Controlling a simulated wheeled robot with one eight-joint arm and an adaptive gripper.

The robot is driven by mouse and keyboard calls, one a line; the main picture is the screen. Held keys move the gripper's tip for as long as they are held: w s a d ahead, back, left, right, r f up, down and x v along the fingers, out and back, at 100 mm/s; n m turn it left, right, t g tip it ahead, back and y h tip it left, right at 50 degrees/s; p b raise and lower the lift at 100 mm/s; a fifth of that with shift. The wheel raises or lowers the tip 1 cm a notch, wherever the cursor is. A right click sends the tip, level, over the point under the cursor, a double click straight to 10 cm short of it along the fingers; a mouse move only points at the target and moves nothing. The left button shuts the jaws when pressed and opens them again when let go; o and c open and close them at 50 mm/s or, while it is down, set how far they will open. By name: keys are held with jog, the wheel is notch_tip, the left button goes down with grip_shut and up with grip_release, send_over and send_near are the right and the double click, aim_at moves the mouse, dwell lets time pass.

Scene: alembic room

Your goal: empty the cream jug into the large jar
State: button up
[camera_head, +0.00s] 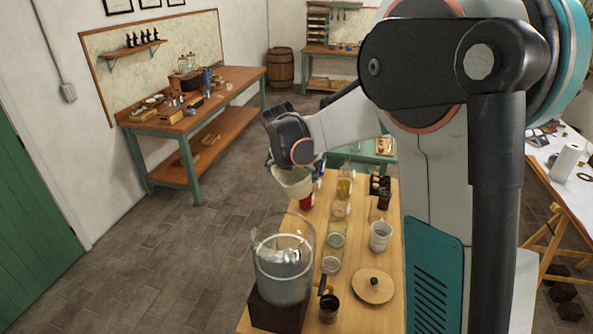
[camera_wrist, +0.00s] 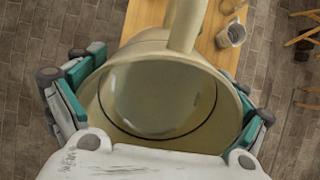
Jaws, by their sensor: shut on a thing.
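The cream jug (camera_head: 292,182) is in my gripper (camera_head: 285,165), held up above and behind the large jar, over the table's far left side. In the wrist view the jug (camera_wrist: 160,60) fills the middle, and I look down into its wide mouth. The teal-padded fingers of my gripper (camera_wrist: 155,100) press on it from both sides. A greyish surface shows inside the jug; I cannot tell whether it is liquid or the bottom. The large glass jar (camera_head: 283,270) stands on a dark block at the table's near left, with a cloudy grey content in its lower part.
On the wooden table (camera_head: 350,320) stand a white cup (camera_head: 381,236), a round wooden lid (camera_head: 372,287), a dark cup (camera_head: 328,308) and several glass jars. A red item (camera_head: 306,200) is just below the jug. Open floor lies left of the table.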

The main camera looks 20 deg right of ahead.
jog(key=shift+s+a+r+t+h+b, duration=0.15)
jog(key=shift+s+a+t+h+b, duration=0.3)
jog(key=shift+t+h, duration=0.4)
jog(key=shift+w+d+r+t, duration=0.1)
jog(key=shift+d+r+t, duration=0.1)
jog(key=shift+t, duration=0.15)
jog(key=shift+r+t+h+b, duration=0.35)
jog(key=shift+r+t+b, duration=0.15)
jog(key=shift+r, duration=0.25)
dwell(1.4)
jog(key=shift+s+a+r+t+h+b, duration=0.25)
jog(key=shift+r+t+h+b, duration=0.2)
jog(key=shift+t+b, duration=0.15)
jog(key=shift+s+a+r+t+h+b, duration=0.15)
jog(key=shift+s+r+t+h+b, duration=0.1)
jog(key=shift+r+t+h+b, duration=0.3)
dwell(3.5)
